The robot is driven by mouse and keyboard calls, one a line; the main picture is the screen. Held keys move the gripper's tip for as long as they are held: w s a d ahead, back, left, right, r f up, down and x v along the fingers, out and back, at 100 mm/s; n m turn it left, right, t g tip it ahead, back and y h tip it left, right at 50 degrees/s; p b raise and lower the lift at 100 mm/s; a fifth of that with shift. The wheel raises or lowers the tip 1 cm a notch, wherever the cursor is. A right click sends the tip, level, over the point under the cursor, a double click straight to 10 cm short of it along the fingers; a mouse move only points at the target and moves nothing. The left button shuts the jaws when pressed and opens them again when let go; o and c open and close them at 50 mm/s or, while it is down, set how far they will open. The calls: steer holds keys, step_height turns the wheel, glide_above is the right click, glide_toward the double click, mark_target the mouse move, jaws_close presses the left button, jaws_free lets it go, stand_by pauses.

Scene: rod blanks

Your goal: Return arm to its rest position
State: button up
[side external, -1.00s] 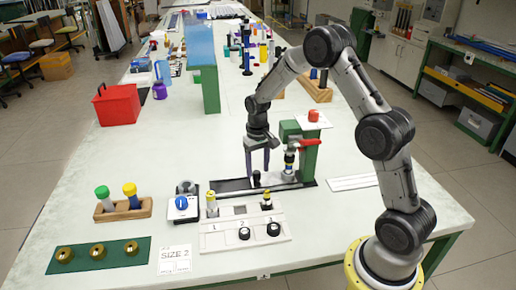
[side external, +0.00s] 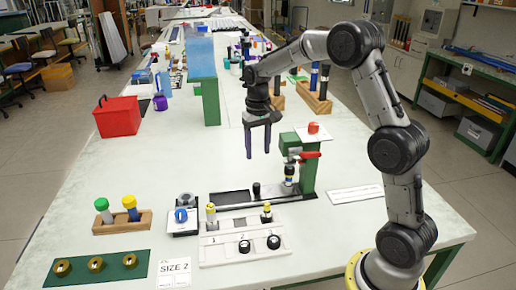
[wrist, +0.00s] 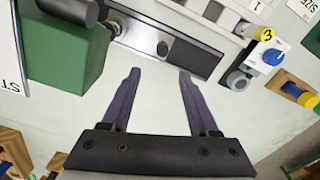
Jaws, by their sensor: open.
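A small black cylindrical piece (side external: 256,190) stands on the fixture's dark base plate (side external: 232,197), clear of the fingers. It also shows in the wrist view (wrist: 163,48).
The fixture has a red handle (side external: 311,155). In front are a white numbered tray (side external: 222,254), a wooden block (side external: 145,221) with green- and yellow-capped bottles, and a green mat (side external: 130,262) with brass rings. A red box (side external: 118,118) stands at left.

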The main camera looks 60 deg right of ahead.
steer(key=s+a+r+n+t, duration=0.1)
steer(key=s+a+r+t, duration=0.1)
steer(key=s+a+r, duration=0.5)
steer(key=s+a+r+n+t, duration=0.1)
steer(key=s+a+r+t, duration=0.2)
steer(key=r, duration=0.5)
steer(key=s+a+f+n, duration=0.1)
steer(key=s+f, duration=0.1)
steer(key=s, duration=0.6)
steer(key=s+a+f+n, duration=0.2)
steer(key=s+f, duration=0.1)
steer(key=s, duration=0.6)
steer(key=shift+a+f+t, duration=0.25)
steer(key=shift+t, duration=0.05)
